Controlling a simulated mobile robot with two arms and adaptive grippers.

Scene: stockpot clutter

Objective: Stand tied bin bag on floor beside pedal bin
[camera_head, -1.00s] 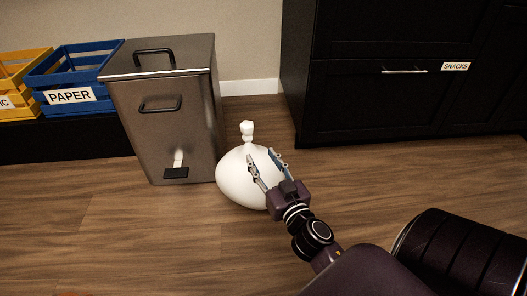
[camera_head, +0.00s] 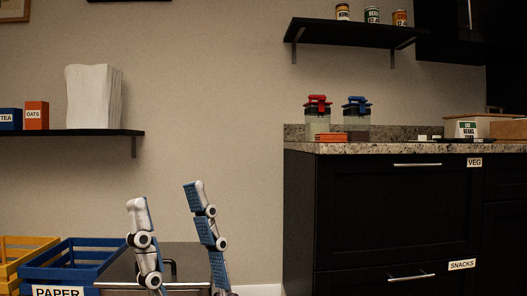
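The grey metal pedal bin (camera_head: 187,254) shows only by its lid at the bottom of the head view, partly behind my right gripper. My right gripper (camera_head: 166,199) points upward in front of the bin lid. Its two fingers stand well apart with nothing between them. The white tied bin bag is out of view now. My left gripper is not in view.
Blue (camera_head: 72,259) and yellow (camera_head: 18,252) crates stand left of the bin. A wall shelf (camera_head: 70,134) with boxes is above them. A black cabinet (camera_head: 375,215) with a granite counter stands at the right. The floor is out of view.

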